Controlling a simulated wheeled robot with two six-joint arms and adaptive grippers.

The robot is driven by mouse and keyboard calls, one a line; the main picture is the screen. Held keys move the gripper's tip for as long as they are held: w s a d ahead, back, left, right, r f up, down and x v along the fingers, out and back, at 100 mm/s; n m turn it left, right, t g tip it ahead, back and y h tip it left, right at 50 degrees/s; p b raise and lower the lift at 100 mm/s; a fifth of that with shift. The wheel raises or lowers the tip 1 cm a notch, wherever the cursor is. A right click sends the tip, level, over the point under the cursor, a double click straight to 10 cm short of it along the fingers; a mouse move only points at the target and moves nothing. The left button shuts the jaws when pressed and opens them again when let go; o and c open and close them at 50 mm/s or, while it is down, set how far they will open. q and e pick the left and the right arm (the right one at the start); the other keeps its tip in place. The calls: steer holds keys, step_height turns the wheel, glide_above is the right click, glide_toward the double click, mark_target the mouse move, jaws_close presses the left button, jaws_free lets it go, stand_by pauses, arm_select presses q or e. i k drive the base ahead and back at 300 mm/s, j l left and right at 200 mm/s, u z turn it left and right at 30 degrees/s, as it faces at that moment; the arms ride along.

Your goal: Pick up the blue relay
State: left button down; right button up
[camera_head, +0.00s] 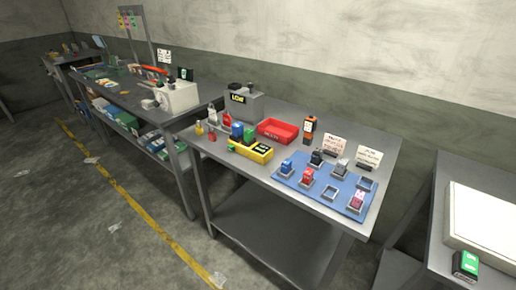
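A small blue relay-like block (286,167) stands in a grey holder at the left end of the blue mat (311,187) on the middle table. Another small blue block (237,130) stands upright farther left, behind the yellow tray (262,154), beside red and green blocks. I cannot tell from this distance which of the two is the blue relay. Neither of my grippers is in view.
The middle table (372,206) also holds a red bin (277,130), an orange-black device (309,129), white sign cards and a grey box (243,106). Red and black blocks sit in holders on the mat. Open floor (110,235) lies at the left front.

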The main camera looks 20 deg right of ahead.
mark_target(238, 131)
steer(key=z, duration=0.65)
steer(key=i+j+z, duration=0.2)
steer(key=z, duration=0.2)
steer(key=i+j+z, duration=0.1)
steer(key=j+z, duration=0.65)
steer(key=i+j+z, duration=0.1)
steer(key=j+z, duration=0.3)
steer(key=j, duration=0.15)
